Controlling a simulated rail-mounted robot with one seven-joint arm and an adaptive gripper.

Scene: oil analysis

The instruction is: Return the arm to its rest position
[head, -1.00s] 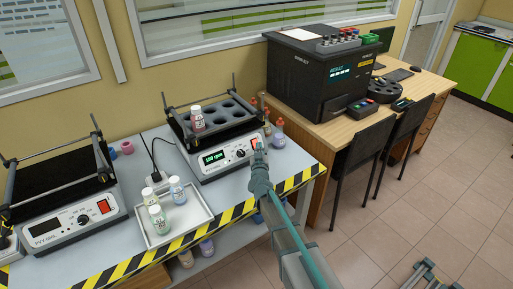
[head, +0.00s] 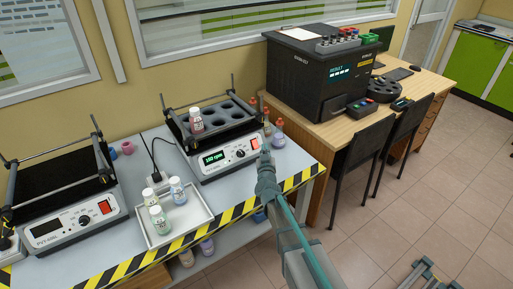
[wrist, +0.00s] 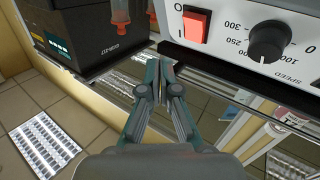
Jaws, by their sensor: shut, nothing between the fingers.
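My gripper (head: 265,155) is at the front right corner of the right shaker (head: 222,160), close to its red power switch (head: 255,144). In the wrist view my gripper (wrist: 159,72) is shut and empty, with its fingertips together in front of the bench edge. The shaker's red switch (wrist: 195,24) and black speed knob (wrist: 268,42) show there above and to the right of the fingers, apart from them. The shaker's green display (head: 213,158) is lit and seems to read 100 rpm. One bottle (head: 196,119) stands in its rack.
A tray (head: 155,236) with several bottles stands on the bench left of my arm. A second shaker (head: 62,228) is at far left. Bottles (head: 278,135) stand right of the right shaker. A black analyser (head: 315,75) and chairs (head: 360,160) are at right.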

